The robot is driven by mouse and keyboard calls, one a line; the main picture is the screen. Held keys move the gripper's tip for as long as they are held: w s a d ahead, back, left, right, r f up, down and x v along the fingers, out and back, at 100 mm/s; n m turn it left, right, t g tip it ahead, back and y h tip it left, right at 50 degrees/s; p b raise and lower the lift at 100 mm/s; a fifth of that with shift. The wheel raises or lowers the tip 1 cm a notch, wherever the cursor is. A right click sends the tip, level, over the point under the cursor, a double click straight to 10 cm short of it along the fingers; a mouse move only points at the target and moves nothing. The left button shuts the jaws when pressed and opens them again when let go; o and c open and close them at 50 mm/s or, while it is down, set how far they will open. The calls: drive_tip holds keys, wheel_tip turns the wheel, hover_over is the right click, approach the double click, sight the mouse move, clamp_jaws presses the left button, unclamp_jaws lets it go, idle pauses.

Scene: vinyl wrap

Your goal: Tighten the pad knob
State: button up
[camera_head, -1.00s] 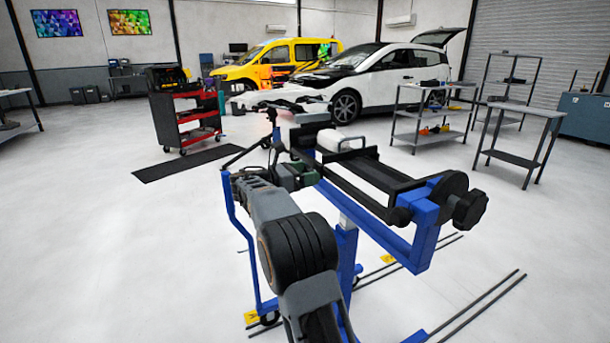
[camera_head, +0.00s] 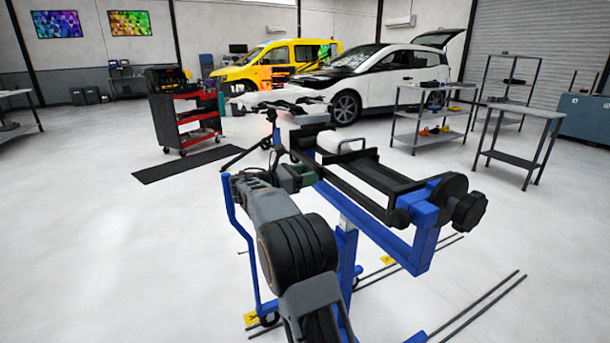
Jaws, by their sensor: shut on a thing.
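A blue stand with a black rail frame (camera_head: 385,205) fills the middle of the head view. A white pad (camera_head: 331,142) sits at the far end of the frame, with a thin grey loop beside it. My gripper (camera_head: 305,172), at the end of my grey arm, is at the left side of the stand below the pad. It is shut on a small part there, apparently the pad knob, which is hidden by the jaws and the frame. A large black star knob (camera_head: 469,210) at the near right end of the frame is apart from my gripper.
A red tool cart (camera_head: 184,122), grey shelf tables (camera_head: 520,135) and two cars stand farther back. The white floor at left is clear.

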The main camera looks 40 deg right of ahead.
drive_tip(key=m+b, duration=0.4)
drive_tip(key=m, duration=0.7)
drive_tip(key=m+b, duration=0.3)
drive_tip(key=m, duration=0.9)
drive_tip(key=f+m+b, duration=0.1)
drive_tip(key=m+b, duration=0.3)
drive_tip(key=m, duration=0.8)
drive_tip(key=shift+b, duration=0.3)
drive_tip(key=shift+m, duration=0.3)
drive_tip(key=o, duration=0.9)
drive_tip(key=shift+a, duration=0.1)
